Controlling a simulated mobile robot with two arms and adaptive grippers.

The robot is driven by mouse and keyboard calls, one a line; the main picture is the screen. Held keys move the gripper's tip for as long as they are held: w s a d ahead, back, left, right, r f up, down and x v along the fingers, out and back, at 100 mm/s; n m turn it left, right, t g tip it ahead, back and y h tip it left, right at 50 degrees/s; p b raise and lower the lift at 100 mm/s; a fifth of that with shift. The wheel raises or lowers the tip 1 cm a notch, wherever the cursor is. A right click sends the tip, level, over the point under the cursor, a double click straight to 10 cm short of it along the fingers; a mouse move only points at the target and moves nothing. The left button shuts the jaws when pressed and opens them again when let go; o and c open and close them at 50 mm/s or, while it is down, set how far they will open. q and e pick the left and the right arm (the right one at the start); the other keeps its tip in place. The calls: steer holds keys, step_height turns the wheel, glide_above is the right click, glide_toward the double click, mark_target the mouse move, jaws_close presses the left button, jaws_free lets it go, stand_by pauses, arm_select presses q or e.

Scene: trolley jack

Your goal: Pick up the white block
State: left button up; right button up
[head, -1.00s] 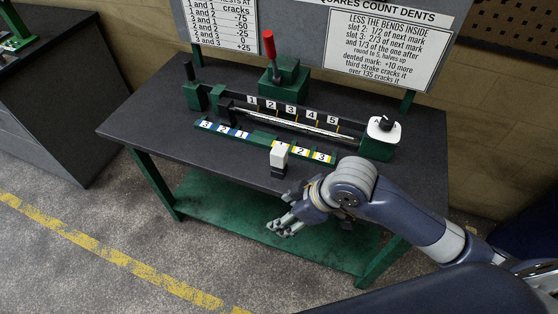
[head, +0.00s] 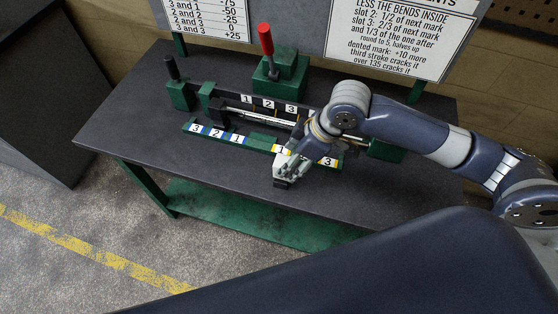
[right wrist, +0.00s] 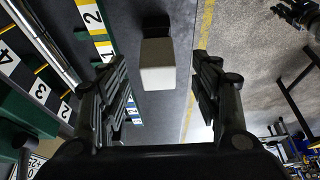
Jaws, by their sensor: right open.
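The white block (right wrist: 158,65) shows in the right wrist view, upright between and beyond the two fingers, with a dark part (right wrist: 156,22) at its far end. In the head view the white block (head: 281,163) is partly hidden by my right gripper (head: 291,168) at the front of the bench. My right gripper (right wrist: 158,95) is open, its fingers on either side of the block's line, with visible gaps to it. I cannot tell how far short of the block the fingertips are. My left gripper is not seen in the head view.
A green strip (head: 258,141) with numbered labels lies just behind the block. Behind it are the long press with numbered slots (head: 268,103) and a red-handled lever (head: 266,42). The dark bench top (head: 130,130) is clear at left. Sign boards stand behind.

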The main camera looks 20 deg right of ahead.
steer(key=x, duration=0.4)
steer(key=shift+s+a+f, duration=0.1)
steer(key=shift+a+f, duration=0.1)
steer(key=shift+f, duration=0.1)
steer(key=shift+w+a+f+p, duration=0.2)
steer(key=shift+w+f+p, duration=0.1)
steer(key=shift+f+p, duration=0.2)
steer(key=p+x, duration=0.1)
steer(key=x, duration=0.2)
steer(key=shift+w+f, duration=0.1)
steer(key=shift+w, duration=0.15)
steer(key=shift+w+a+f, duration=0.1)
steer(key=shift+a+f, duration=0.05)
steer(key=shift+f, duration=0.4)
steer(key=shift+c, duration=0.8)
jaws_close()
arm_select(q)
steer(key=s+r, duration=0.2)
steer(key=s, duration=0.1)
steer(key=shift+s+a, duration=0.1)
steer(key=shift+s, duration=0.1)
arm_select(e)
steer(key=shift+w+r, duration=0.1)
